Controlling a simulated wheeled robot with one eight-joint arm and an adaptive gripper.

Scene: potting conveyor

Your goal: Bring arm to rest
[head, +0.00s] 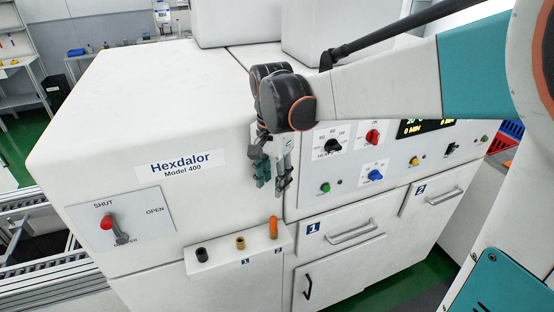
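My gripper (271,178) hangs from the arm's dark wrist near the middle of the head view, with its fingers pointing down. It is in front of the white machine (110,110) labelled "Hexdalor Model 400". Its two fingers look spread apart, and I see nothing between them. The arm reaches in from the upper right across the machine's control panel and hides part of it. The fingertips are above a small shelf (215,263) on the machine's front.
The shelf bears a black (202,254), a brass (240,243) and an orange piece (273,227). Drawers 1 (340,250) and 2 (430,205) are closed. A conveyor (40,260) runs at the left.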

